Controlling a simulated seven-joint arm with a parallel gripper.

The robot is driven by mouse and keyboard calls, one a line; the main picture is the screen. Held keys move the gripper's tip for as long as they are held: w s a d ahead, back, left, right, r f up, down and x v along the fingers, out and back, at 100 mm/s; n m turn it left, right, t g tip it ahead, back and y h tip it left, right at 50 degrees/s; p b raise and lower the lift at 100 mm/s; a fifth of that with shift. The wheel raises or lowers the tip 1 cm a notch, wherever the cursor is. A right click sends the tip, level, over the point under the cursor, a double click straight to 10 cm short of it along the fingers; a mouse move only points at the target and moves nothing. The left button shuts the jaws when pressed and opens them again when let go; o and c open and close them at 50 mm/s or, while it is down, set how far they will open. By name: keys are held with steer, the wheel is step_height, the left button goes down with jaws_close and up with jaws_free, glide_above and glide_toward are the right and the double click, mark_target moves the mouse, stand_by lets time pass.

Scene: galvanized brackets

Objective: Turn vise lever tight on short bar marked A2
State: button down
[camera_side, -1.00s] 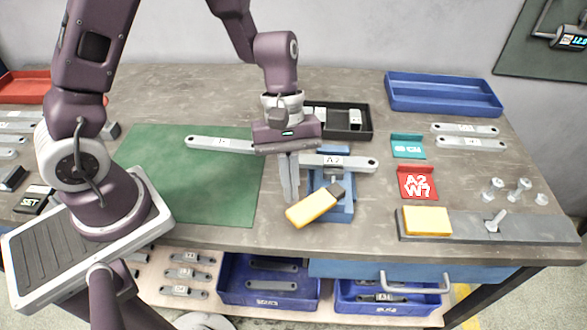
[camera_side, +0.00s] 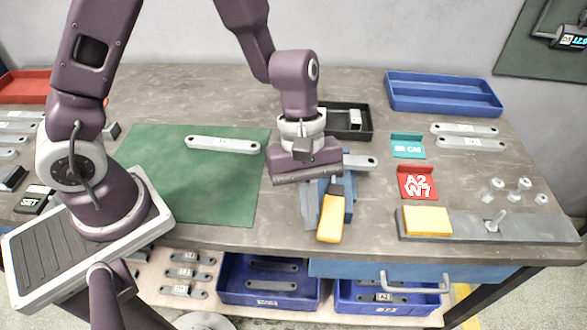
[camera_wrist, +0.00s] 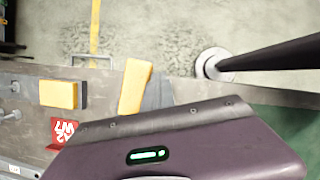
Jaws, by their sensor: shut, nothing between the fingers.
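The blue vise (camera_side: 350,205) stands near the front edge of the bench, partly hidden behind my gripper. Its yellow-handled lever (camera_side: 330,218) points toward the front edge; the handle also shows in the wrist view (camera_wrist: 135,85). A short grey bar lies across the vise; only its right end (camera_side: 368,161) shows, and its label is hidden now. My gripper (camera_side: 308,222) is shut and empty, its fingers pointing down just left of the lever. I cannot tell whether they touch it.
Another grey bar (camera_side: 222,144) lies on the green mat (camera_side: 200,195) at left. A red A2 W7 sign (camera_side: 417,183), a teal sign (camera_side: 408,147) and a grey rail with a yellow block (camera_side: 427,221) lie to the right. A black tray (camera_side: 358,134) is behind the vise.

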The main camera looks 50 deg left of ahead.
steer(key=shift+d+n, duration=0.25)
steer(key=shift+n, duration=0.15)
steer(key=shift+w, duration=0.1)
stand_by(0.3)
steer(key=s+a+r+m+t+y, duration=0.2)
steer(key=s+a+r+m, duration=0.3)
steer(key=a+r, duration=0.3)
steer(key=s+a+r+m+t+y, duration=0.2)
steer(key=s+a+r+m+t, duration=0.3)
steer(key=a+r+m, duration=0.3)
step_height(320, 180, up, 4)
steer(key=shift+s+r+t, duration=0.15)
steer(key=shift+s+t, duration=0.15)
steer(key=shift+s, duration=0.25)
steer(key=shift+a, duration=0.1)
